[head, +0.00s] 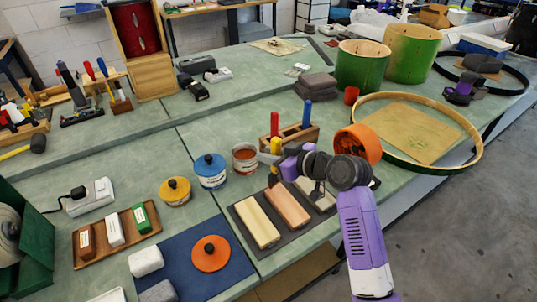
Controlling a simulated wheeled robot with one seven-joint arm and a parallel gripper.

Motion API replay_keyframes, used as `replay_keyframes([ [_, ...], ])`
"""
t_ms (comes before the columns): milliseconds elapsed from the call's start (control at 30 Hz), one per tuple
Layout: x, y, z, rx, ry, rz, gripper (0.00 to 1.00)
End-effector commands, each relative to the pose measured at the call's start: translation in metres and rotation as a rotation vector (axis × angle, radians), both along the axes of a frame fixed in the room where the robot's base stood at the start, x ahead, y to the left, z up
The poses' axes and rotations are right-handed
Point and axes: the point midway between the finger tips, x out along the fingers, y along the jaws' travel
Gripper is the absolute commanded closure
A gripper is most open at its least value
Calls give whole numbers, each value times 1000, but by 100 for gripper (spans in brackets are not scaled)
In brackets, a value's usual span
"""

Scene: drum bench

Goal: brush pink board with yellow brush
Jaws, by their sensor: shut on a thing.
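My gripper (276,162), purple and black, is shut on the yellow brush (276,146), held upright with its handle up. The brush is in front of the wooden holder's left part and just beyond the far end of the boards; its lower end is small and partly hidden by the gripper. The pink board (288,205) lies on a dark mat (240,211), between a pale yellow board (257,221) on the left and a pale board (316,194) on the right. My arm partly covers the right board.
The wooden holder (313,137) keeps a red brush (274,123) and a blue brush (307,114). An orange drum (358,143) and a large hoop (469,160) are to the right.

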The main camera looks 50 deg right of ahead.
Motion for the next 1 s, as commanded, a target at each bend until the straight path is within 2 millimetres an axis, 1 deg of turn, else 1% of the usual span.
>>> replay_keyframes([
  [600, 0, 0, -11, 0, 0, 0, 98],
  [1000, 0, 0, -12, 0, 0, 0, 98],
])
